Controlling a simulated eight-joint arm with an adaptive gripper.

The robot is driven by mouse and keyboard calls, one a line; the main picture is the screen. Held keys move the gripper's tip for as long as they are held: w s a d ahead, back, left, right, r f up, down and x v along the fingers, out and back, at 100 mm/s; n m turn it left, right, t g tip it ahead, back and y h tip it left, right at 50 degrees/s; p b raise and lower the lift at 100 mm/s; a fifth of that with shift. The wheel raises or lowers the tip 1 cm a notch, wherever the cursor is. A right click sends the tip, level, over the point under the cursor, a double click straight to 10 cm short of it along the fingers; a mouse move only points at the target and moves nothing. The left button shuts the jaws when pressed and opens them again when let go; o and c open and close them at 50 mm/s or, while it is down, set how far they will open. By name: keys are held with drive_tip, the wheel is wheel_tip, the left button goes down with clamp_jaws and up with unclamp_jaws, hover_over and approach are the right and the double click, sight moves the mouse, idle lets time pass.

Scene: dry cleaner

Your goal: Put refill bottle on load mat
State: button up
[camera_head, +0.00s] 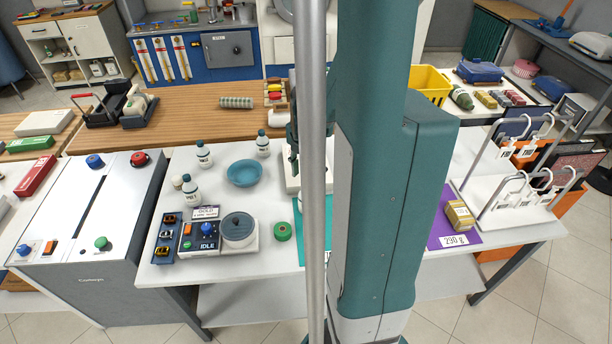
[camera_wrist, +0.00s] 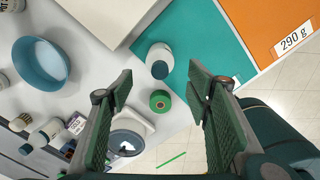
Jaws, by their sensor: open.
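In the wrist view my gripper (camera_wrist: 165,88) is open, with nothing between its fingers. A white bottle with a dark cap (camera_wrist: 158,52) is seen from above, beyond the fingertips, at the left edge of a teal mat (camera_wrist: 205,52). An orange mat (camera_wrist: 277,25) labelled 290 g lies beside it. In the head view similar white bottles stand on the counter: one at the back (camera_head: 204,158), one in front (camera_head: 190,190), one by the bowl (camera_head: 262,147). I cannot tell which is the refill bottle. My arm hides much of the teal mat (camera_head: 300,240) and most of the gripper.
A teal bowl (camera_head: 244,173), a green tape roll (camera_head: 282,231) and a control panel with a round dial unit (camera_head: 239,232) share the counter. White racks (camera_head: 515,190) stand at right.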

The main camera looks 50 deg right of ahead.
idle(0.3)
drive_tip(key=w+a+r+m+t, duration=0.15)
drive_tip(key=a+r+m, duration=0.3)
drive_tip(key=a, duration=0.45)
drive_tip(key=w+a+r+m+t+h, duration=0.1)
drive_tip(key=a+r+m+t, duration=0.1)
drive_tip(key=a+r+m, duration=0.5)
drive_tip(key=w+a+r+m+t, duration=0.1)
drive_tip(key=a+r, duration=0.3)
drive_tip(key=a, duration=0.8)
drive_tip(key=s+a+r+m+t, duration=0.1)
drive_tip(key=s+a+m, duration=0.1)
drive_tip(key=a, duration=0.3)
drive_tip(key=s+a+r+m+t+y, duration=0.1)
drive_tip(key=s+a+r+m, duration=0.1)
drive_tip(key=a, duration=0.3)
drive_tip(key=shift+s+a+r+m+t, duration=0.25)
drive_tip(key=shift+s+m+t, duration=0.1)
drive_tip(key=shift+m, duration=0.4)
